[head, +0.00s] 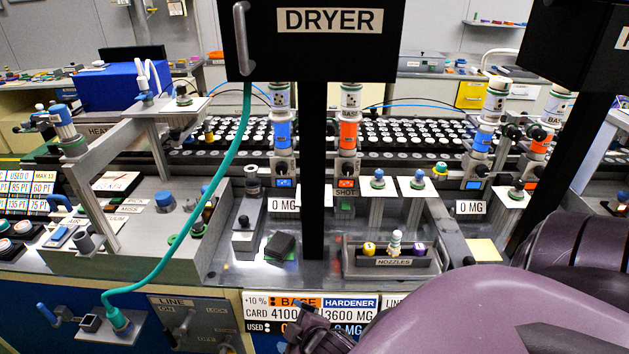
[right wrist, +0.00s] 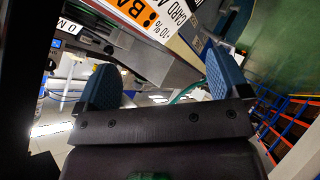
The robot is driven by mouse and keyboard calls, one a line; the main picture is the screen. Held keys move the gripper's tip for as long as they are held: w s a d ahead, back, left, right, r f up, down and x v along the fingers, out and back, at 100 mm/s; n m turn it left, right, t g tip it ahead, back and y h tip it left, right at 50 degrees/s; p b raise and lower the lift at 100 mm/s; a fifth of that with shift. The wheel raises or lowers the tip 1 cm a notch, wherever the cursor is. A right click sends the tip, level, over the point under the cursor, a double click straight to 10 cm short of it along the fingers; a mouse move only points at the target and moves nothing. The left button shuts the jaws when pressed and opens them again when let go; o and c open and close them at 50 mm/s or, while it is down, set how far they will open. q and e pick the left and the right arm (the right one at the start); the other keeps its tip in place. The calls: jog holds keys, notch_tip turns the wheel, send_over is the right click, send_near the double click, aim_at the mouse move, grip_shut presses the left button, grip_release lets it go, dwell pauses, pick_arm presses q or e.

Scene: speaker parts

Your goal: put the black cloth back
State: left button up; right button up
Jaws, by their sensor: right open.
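A small dark, folded-looking piece, which seems to be the black cloth (head: 280,246), lies on the grey bench just left of the black post in the head view. My right gripper (head: 318,336) is at the bottom edge of the head view, low in front of the bench and nearer to me than the cloth. In the right wrist view its two blue-padded fingers (right wrist: 160,88) stand wide apart with nothing held between them. I cannot make out the cloth in the right wrist view. My left gripper is not in view.
The black DRYER box (head: 312,40) hangs on its post above the bench. A teal hose (head: 190,240) loops down at the left. A NOZZLES tray (head: 393,265) stands right of the post. A card panel (head: 310,312) fronts the bench near my right gripper.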

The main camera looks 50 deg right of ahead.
jog(key=s+a+f+m+y, duration=0.2)
jog(key=s+m, duration=0.3)
jog(key=s, duration=0.2)
jog(key=shift+s+f+m, duration=0.15)
jog(key=shift+s+m, duration=0.15)
jog(key=shift+s, duration=0.1)
pick_arm(q)
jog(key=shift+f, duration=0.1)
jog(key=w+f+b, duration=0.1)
jog(key=b, duration=0.2)
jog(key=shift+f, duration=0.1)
pick_arm(e)
jog(key=shift+w+f+t, duration=0.3)
jog(key=shift+w+f, duration=0.3)
jog(key=shift+f, duration=0.15)
